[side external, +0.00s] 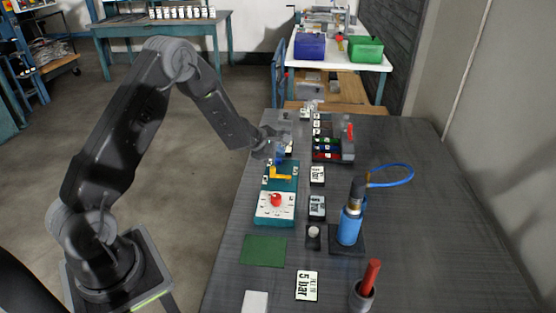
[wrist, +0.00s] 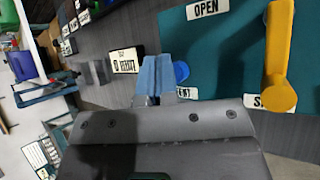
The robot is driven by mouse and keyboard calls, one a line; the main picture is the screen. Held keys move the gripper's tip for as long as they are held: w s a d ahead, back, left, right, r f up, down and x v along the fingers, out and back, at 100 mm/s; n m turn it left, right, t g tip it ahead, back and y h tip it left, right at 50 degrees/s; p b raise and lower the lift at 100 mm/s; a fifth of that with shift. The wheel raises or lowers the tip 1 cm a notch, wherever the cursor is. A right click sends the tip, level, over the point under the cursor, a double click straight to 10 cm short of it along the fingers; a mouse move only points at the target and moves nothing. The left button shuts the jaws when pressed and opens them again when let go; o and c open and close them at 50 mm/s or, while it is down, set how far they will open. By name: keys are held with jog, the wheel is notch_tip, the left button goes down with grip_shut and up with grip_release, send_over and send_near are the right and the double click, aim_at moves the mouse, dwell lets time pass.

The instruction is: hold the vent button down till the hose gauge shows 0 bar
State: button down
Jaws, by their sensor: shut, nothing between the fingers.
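My gripper (side external: 278,156) is at the far end of a teal panel (side external: 293,183) on the table. In the wrist view its two blue fingers (wrist: 156,75) are shut together and empty. A round blue button (wrist: 181,72) shows just right of the fingertips, beside a partly hidden label that seems to read VENT (wrist: 184,92). I cannot tell whether the fingers touch it. A yellow lever (wrist: 279,55) stands on the panel, by an OPEN label (wrist: 206,9). A small display card (wrist: 125,63) left of the fingers seems to show 0. I cannot tell whether it is the hose gauge.
Nearer on the panel side is a white dial face with a red knob (side external: 275,200). A blue cylinder (side external: 349,228) with a looped blue hose (side external: 395,181) stands to the right. A red-handled tool (side external: 371,277) stands in front. A rack (side external: 333,150) sits beyond. The table's right side is clear.

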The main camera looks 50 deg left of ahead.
aim_at(278, 160)
jog(key=shift+f, duration=0.55)
dwell(2.0)
jog(key=shift+r, duration=0.15)
dwell(1.2)
jog(key=shift+r, duration=0.8)
jog(key=shift+r, duration=0.1)
jog(key=shift+r, duration=2.45)
